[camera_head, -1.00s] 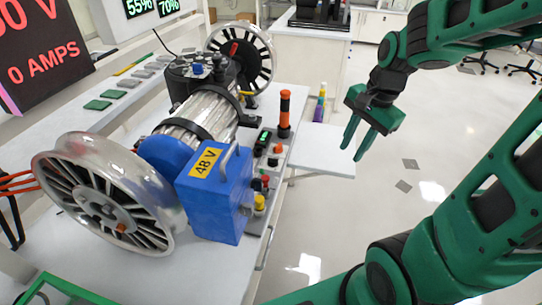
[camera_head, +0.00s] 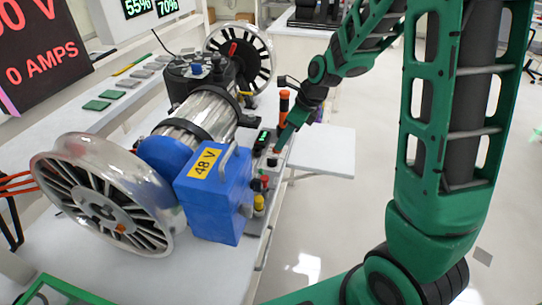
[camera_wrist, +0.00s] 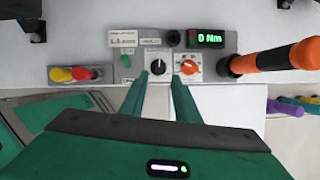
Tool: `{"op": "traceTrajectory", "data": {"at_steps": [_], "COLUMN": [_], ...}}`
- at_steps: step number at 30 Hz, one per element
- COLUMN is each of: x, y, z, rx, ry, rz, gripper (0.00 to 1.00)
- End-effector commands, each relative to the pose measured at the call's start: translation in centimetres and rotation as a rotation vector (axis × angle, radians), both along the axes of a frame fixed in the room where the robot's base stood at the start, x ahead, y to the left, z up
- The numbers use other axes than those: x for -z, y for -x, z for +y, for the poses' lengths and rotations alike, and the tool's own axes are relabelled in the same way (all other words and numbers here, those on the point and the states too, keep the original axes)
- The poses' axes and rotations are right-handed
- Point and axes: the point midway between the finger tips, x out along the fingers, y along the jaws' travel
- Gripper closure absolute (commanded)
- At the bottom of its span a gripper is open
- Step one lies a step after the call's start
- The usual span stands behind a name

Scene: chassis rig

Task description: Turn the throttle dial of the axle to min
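The axle's control panel (camera_head: 262,172) runs along the bench edge beside the blue 48 V box (camera_head: 213,190). In the wrist view the panel (camera_wrist: 125,60) carries a dial with a black knob (camera_wrist: 157,66) and a dial with an orange knob (camera_wrist: 188,67). Their small labels are unreadable, so I cannot tell which is the throttle dial. My gripper (camera_wrist: 160,78) is open and empty, its two green fingers pointing at the panel. The black knob shows between the fingertips; the orange knob is just right of them. Contact cannot be told. In the head view my gripper (camera_head: 280,146) is over the panel.
A thick orange-and-black handle (camera_wrist: 270,60) stands right of the dials. A "0 Nm" display (camera_wrist: 210,38) sits above the orange knob. Red and yellow buttons (camera_wrist: 72,74) and a green switch (camera_wrist: 126,61) lie to the left. Metal wheels (camera_head: 105,195) end the axle.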

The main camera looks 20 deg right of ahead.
Motion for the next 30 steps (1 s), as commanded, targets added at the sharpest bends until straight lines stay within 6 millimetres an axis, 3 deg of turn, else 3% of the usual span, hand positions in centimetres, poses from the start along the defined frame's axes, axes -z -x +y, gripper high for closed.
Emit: {"op": "traceTrajectory", "data": {"at_steps": [6, 15, 29, 30], "x": [3.7, 7.2, 8.1, 8.1], "y": [-0.8, -1.9, -2.2, -2.2], "z": [1.1, 2.2, 2.5, 2.5], "rx": [-0.002, -0.002, -0.002, -0.002], "ry": [0.002, 0.002, 0.001, 0.001], "rz": [0.005, 0.002, 0.0, 0.0], "gripper": [0.71, 0.71, 0.71, 0.78]}}
